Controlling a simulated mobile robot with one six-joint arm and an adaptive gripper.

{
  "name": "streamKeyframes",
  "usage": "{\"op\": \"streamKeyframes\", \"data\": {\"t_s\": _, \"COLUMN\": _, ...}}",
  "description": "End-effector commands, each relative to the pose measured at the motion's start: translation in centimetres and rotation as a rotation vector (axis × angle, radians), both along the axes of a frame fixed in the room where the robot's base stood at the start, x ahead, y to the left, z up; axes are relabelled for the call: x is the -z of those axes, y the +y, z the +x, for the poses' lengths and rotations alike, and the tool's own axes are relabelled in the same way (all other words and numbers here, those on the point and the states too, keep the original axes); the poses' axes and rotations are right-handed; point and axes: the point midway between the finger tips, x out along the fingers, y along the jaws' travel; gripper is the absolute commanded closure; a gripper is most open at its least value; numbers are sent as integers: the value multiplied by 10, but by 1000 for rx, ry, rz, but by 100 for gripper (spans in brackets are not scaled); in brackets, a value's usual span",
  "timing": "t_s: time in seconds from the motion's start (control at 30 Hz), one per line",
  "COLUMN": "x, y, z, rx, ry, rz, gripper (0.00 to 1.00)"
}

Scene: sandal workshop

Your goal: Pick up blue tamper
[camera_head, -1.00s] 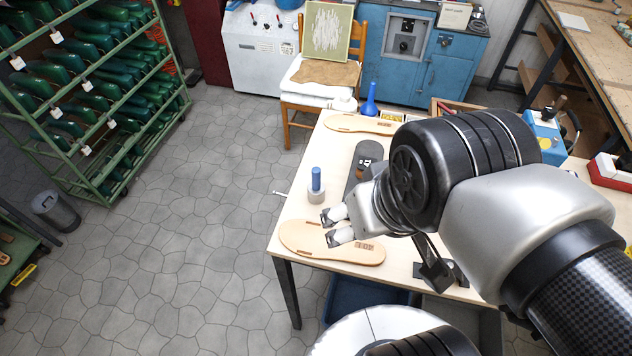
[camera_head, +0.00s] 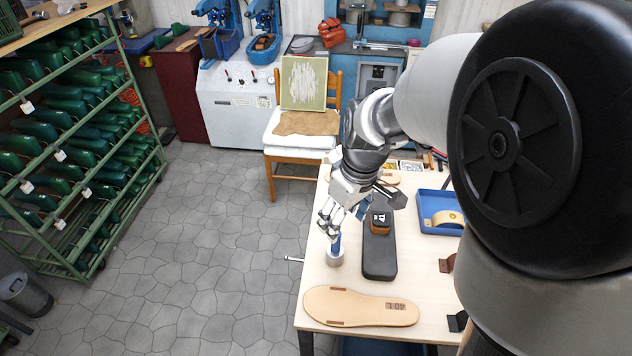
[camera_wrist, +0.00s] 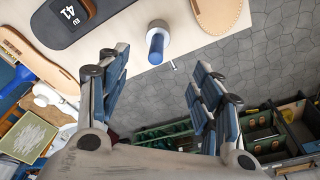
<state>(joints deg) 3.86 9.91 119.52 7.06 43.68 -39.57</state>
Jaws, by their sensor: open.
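The blue tamper (camera_head: 336,244) stands upright on the worktable near its left edge, a blue cylinder above a wider grey metal base (camera_head: 335,259). In the wrist view the blue tamper (camera_wrist: 156,46) shows ahead of and between my fingertips, with its pale base beyond. My gripper (camera_head: 334,220) is at the tamper's upper end, fingers pointing down, and partly covers its top in the head view. In the wrist view my gripper (camera_wrist: 160,66) is open, its two blue-grey padded fingers wide apart with nothing held. I cannot tell whether a finger touches the tamper.
A tan insole (camera_head: 360,307) lies in front of the tamper. A dark sole-shaped plate (camera_head: 379,256) with a block marked 41 lies to its right. A blue tray (camera_head: 430,228) is farther right. A chair with a framed panel (camera_head: 304,83) stands behind the table.

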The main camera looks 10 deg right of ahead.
Motion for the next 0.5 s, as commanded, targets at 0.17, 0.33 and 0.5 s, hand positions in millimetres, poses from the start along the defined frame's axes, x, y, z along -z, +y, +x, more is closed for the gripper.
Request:
{"op": "streamKeyframes", "data": {"t_s": 0.17, "x": 45, "y": 4, "z": 4, "rx": 0, "ry": 5, "rz": 0, "gripper": 40}}
{"op": "streamKeyframes", "data": {"t_s": 0.33, "x": 79, "y": 6, "z": 9, "rx": 0, "ry": 4, "rz": 1, "gripper": 40}}
{"op": "streamKeyframes", "data": {"t_s": 0.5, "x": 96, "y": 8, "z": 12, "rx": 1, "ry": 2, "rz": 0, "gripper": 40}}
